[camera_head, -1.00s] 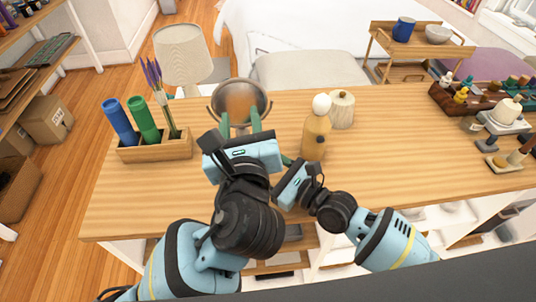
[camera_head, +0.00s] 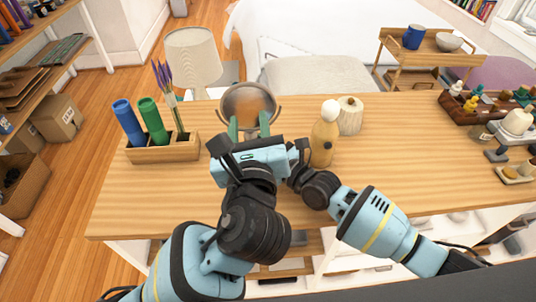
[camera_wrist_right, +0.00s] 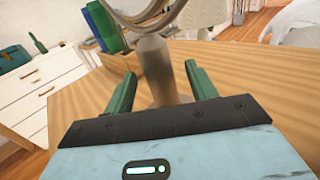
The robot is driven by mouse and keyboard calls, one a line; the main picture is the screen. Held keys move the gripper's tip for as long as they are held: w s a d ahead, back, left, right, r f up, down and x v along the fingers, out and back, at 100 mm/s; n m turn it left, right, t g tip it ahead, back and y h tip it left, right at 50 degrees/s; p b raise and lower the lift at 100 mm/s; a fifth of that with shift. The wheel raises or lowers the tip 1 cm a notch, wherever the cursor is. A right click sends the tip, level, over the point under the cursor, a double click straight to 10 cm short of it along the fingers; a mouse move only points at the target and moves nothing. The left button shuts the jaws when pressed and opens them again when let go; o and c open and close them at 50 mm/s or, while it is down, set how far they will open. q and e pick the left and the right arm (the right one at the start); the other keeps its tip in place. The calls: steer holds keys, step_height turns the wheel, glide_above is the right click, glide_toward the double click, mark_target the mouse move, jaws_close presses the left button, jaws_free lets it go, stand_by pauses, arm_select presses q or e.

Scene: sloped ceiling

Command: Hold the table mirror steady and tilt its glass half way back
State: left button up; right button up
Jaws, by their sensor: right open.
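The table mirror (camera_head: 248,103) stands near the desk's back edge, its round glass in a yoke and tilted back. Its foot is hidden behind my left gripper. My right gripper (camera_wrist_right: 163,86) is open. In the right wrist view the mirror's grey post (camera_wrist_right: 155,65) shows ahead between its fingertips, with the lower ring of the mirror above.
A tan bottle with a white cap (camera_head: 324,140) stands close to the right hand, beside a lidded jar (camera_head: 349,115). A wooden holder (camera_head: 165,150) with blue and green cylinders is at the left. A lamp (camera_head: 193,60) stands behind. The desk's right middle is clear.

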steer(key=shift+x, duration=0.95)
jaws_close()
